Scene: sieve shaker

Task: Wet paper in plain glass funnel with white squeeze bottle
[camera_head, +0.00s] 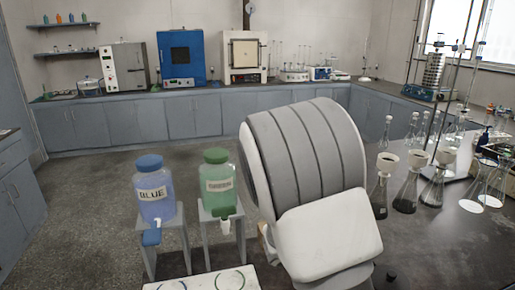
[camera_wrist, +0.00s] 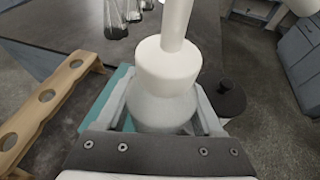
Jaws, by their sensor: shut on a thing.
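My gripper (camera_wrist: 163,108) is shut on a white squeeze bottle (camera_wrist: 167,65), its fingers on either side of the bottle's body. The bottle's white cap and spout point away from the wrist. In the head view my arm hides the gripper and the bottle. Several conical flasks with funnels stand on the dark bench at the right, among them a left funnel (camera_head: 387,160), a middle funnel (camera_head: 418,158) and a right funnel (camera_head: 445,157). I cannot tell which one is plain glass, or see its paper clearly. Flasks (camera_wrist: 115,22) also show small in the wrist view.
A wooden rack with holes (camera_wrist: 48,95) lies left of the bottle, and a dark round lidded thing (camera_wrist: 226,98) is to its right. A blue bottle (camera_head: 154,190) and a green bottle (camera_head: 218,185) stand on grey stands. Bare bench (camera_head: 430,235) lies before the flasks.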

